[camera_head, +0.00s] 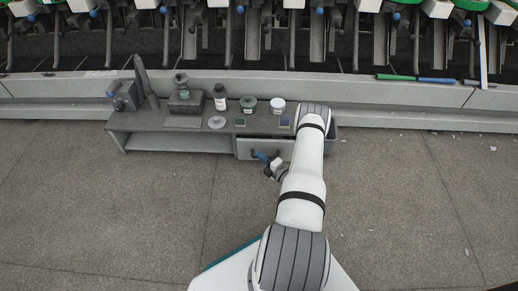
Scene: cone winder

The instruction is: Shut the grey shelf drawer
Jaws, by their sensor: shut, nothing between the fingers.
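The grey shelf drawer (244,149) sits at the right end of the low grey shelf (140,124). Its pale front appears to stand a little out from under the shelf top, with a dark strip behind its upper edge. My white arm covers the right part of the drawer. My gripper (264,161) is just in front of the drawer front, near its middle. Its fingers are small in this view; it is shut and empty. I cannot tell whether it touches the drawer front.
The winding machine's base (420,94) runs behind. The floor (120,210) in front is clear.

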